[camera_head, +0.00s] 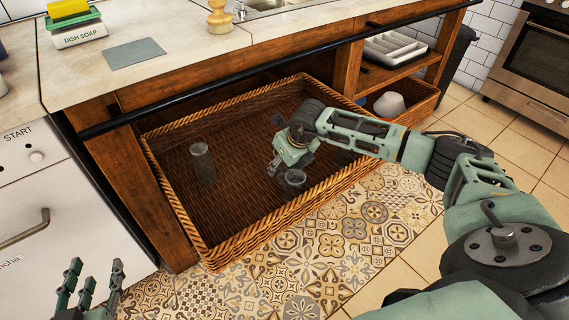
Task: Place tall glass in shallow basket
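A wide, shallow wicker basket (237,235) is pulled out under the counter. A tall clear glass (202,163) stands inside it on the left. A second clear glass (294,181) is in the basket area near the front right, just below my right gripper (284,167). The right gripper reaches down over the basket from the right. Its fingers are partly hidden, so I cannot tell whether they grip this glass or whether the glass touches the basket floor. My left gripper (92,283) is at the bottom left, outside the basket, with its fingers spread and empty.
The counter (200,50) and its dark rail (230,82) overhang the basket's back. A smaller basket (424,101) with a pale bowl (389,104) is at the right, below a white tray (395,48). A white appliance (55,215) stands left. The basket's middle is clear.

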